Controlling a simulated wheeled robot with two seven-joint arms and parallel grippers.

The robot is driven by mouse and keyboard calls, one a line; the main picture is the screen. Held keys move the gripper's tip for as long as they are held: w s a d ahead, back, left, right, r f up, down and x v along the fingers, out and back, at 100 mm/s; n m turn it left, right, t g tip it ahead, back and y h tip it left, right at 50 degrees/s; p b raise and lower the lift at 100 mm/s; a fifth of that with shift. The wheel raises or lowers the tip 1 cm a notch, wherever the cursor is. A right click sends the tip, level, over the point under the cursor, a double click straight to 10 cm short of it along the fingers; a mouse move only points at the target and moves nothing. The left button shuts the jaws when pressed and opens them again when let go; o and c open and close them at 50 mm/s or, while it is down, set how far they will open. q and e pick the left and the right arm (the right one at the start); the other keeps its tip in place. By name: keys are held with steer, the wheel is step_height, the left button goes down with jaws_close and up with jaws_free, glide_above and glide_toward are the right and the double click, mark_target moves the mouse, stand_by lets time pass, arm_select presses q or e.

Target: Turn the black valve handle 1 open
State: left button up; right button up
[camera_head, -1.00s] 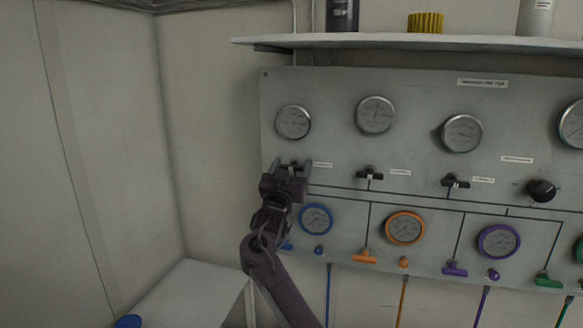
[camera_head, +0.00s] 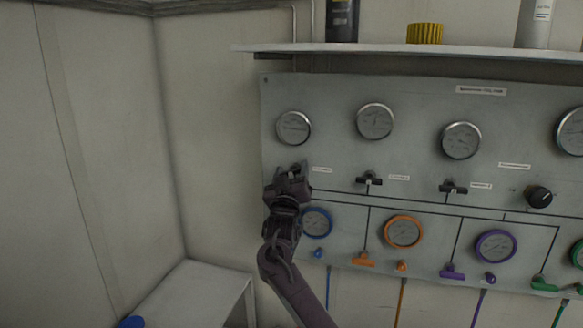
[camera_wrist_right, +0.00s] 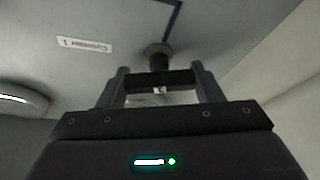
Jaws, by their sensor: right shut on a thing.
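The black valve handle 1 (camera_wrist_right: 158,78) is a short dark bar on a stem that comes out of the grey panel. In the wrist view it lies between the two fingers of my right gripper (camera_wrist_right: 160,72), beside the label with a 1. In the head view my right gripper (camera_head: 292,171) is at this valve, under the leftmost upper gauge (camera_head: 293,128), and shut on the handle. The gripper covers most of the handle there, so its exact angle is hard to read. My left gripper is not in view.
Other black valve handles (camera_head: 369,180) (camera_head: 453,188) and a round black knob (camera_head: 538,196) sit to the right on the panel (camera_head: 410,90). Blue, orange and purple gauges (camera_head: 316,222) are below. A shelf (camera_head: 400,49) is above; a white table (camera_head: 190,290) stands at lower left.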

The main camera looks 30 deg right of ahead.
steer(key=n+y+p, duration=0.1)
steer(key=n+p, duration=0.1)
steer(key=n, duration=0.2)
steer(key=n+y+p, duration=0.2)
steer(key=n, duration=0.1)
steer(key=shift+r+n+t+y, duration=0.15)
steer(key=shift+n+t+y, duration=0.15)
steer(key=shift+n+t, duration=0.1)
steer(key=n+y+p, duration=0.1)
steer(key=n, duration=0.2)
steer(key=shift+p, duration=0.3)
steer(key=shift+w+a+f+n+g+y, duration=0.15)
steer(key=shift+n+y, duration=0.1)
steer(key=shift+n, duration=0.4)
steer(key=shift+s+d+f+n+g+y, duration=0.1)
steer(key=shift+n+y, duration=0.1)
steer(key=shift+n, duration=0.4)
steer(key=shift+w+a+f+n+g+y, duration=0.15)
steer(key=shift+n+y, duration=0.1)
steer(key=shift+n, duration=0.4)
steer(key=shift+s+d, duration=0.1)
steer(key=o, duration=1)
steer(key=shift+r, duration=0.1)
